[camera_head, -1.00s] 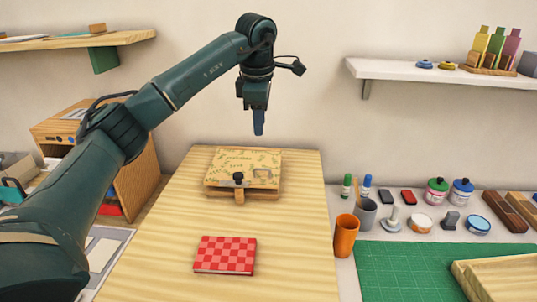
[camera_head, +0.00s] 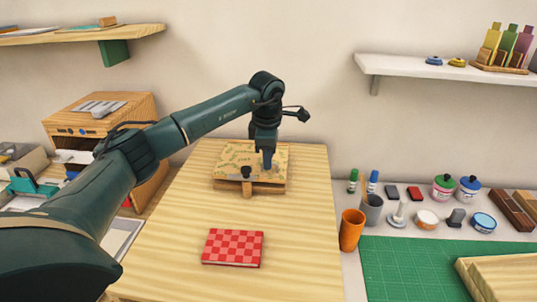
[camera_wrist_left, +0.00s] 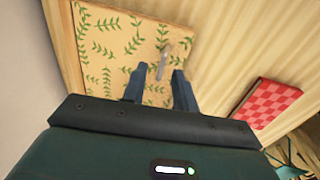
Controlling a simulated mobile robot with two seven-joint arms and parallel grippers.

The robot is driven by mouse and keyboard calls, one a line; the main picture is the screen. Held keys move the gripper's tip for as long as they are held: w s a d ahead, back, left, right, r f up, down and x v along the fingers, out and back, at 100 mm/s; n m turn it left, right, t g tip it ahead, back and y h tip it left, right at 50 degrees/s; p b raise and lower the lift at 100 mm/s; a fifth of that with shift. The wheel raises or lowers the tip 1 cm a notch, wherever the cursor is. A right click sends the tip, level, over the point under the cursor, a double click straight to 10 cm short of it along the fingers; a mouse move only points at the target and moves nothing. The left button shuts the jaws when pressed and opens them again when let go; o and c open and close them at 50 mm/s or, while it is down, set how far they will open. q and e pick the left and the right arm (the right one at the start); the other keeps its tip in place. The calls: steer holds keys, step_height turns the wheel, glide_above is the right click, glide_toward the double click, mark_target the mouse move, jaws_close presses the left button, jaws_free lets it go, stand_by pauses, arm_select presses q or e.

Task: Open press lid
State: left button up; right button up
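The press (camera_head: 221,183) is a wooden box with a leaf-patterned lid (camera_head: 232,158), lying flat and closed on the wooden table. A black knob (camera_head: 246,172) on a wooden tab is at its front. My left gripper (camera_head: 267,165) is over the right part of the lid, pointing down. In the left wrist view, its fingers (camera_wrist_left: 160,92) are apart over the patterned lid (camera_wrist_left: 112,42). A small grey handle-like piece (camera_wrist_left: 161,62) shows just beyond and between the fingertips; contact cannot be told. My right gripper is not in view.
A red checkered book (camera_head: 232,247) lies in front of the press on the table (camera_head: 190,222). An orange cup (camera_head: 351,230) and a grey cup (camera_head: 371,210) stand at the right edge. A green cutting mat (camera_head: 405,268) is further right. Shelves hang above on both sides.

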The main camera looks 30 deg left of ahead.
arm_select(q)
jaws_close()
